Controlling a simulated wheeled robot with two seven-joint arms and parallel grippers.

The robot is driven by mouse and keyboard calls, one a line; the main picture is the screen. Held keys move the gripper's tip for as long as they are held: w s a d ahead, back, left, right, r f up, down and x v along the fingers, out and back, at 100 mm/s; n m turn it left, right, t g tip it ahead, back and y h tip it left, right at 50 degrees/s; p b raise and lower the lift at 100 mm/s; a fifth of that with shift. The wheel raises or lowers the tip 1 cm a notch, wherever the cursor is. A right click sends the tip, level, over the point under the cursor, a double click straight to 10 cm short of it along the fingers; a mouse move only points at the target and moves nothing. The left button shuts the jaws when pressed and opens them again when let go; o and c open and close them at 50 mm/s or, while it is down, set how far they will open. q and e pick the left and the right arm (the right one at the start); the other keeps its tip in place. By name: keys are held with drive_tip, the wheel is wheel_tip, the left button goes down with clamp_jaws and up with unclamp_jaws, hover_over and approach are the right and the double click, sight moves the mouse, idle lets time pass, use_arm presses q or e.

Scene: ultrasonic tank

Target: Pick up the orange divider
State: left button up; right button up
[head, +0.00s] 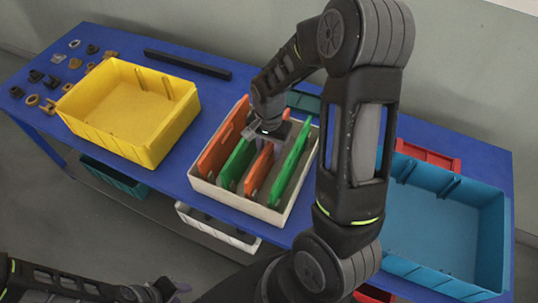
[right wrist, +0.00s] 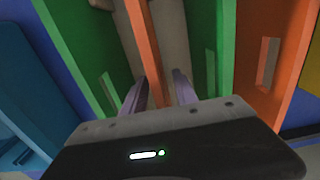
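A white bin (head: 272,213) on the blue table holds orange and green dividers standing upright in a row. One orange divider (head: 258,170) stands between two green ones (head: 238,162) (head: 291,165); another orange divider (head: 222,142) is at the bin's left side. My right gripper (head: 268,137) reaches down into the bin from above. In the right wrist view its two fingers (right wrist: 160,92) are apart, with the middle orange divider (right wrist: 143,45) between them, nearer the left finger. My left gripper (head: 178,289) is low at the bottom left, away from the table; its fingers are unclear.
A yellow bin (head: 97,132) stands left of the white bin and a blue bin (head: 400,258) stands right. A red bin (head: 428,157) is behind the blue one. A dark bar (head: 187,65) lies at the back edge. Several small parts lie at the far left.

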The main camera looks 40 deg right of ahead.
drive_tip(key=shift+c, duration=0.3)
clamp_jaws()
idle(0.5)
idle(1.0)
